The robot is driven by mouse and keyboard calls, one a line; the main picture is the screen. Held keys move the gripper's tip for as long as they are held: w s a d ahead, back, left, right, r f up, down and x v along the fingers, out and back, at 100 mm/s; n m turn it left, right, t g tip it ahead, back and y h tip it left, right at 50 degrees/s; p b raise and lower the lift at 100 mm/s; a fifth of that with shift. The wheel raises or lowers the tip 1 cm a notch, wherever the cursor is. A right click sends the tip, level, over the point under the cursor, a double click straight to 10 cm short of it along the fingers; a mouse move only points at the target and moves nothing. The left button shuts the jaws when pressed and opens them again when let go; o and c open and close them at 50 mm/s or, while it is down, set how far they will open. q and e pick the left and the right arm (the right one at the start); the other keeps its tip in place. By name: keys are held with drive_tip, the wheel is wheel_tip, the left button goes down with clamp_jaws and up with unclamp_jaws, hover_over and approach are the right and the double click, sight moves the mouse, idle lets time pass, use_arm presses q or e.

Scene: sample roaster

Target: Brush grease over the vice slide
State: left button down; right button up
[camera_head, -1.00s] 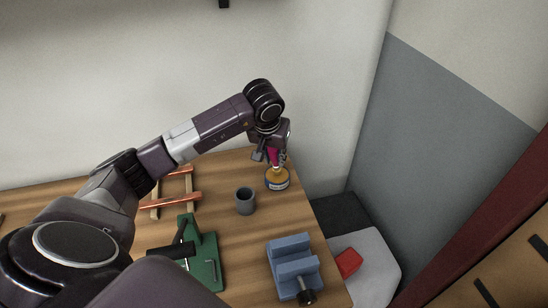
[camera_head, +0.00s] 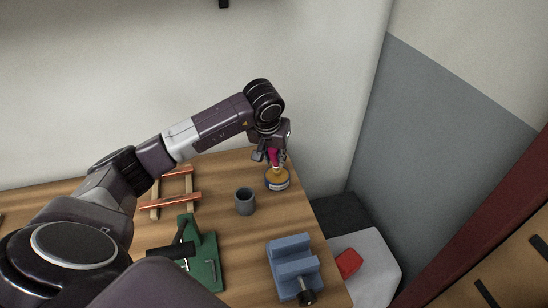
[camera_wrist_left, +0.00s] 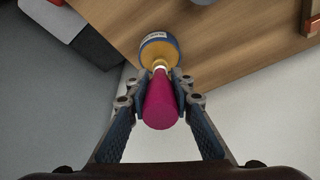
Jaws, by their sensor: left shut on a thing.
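A blue-grey vice (camera_head: 293,262) stands at the front right of the wooden table, its screw end toward me. A yellow grease tin (camera_head: 277,179) with a blue and white label stands near the table's right edge, behind the vice. My left gripper (camera_head: 272,156) is above the tin, shut on a brush with a magenta handle (camera_wrist_left: 160,105). The brush's lower end reaches the tin (camera_wrist_left: 158,48); its bristles cannot be made out. My right gripper is not in view.
A dark grey cup (camera_head: 245,201) stands left of the tin. A red item (camera_head: 348,262) sits on a pale surface beyond the table's right edge.

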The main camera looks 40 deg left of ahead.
use_arm(q)
drive_tip(key=shift+r+p, duration=2.15)
drive_tip(key=shift+r, duration=1.3)
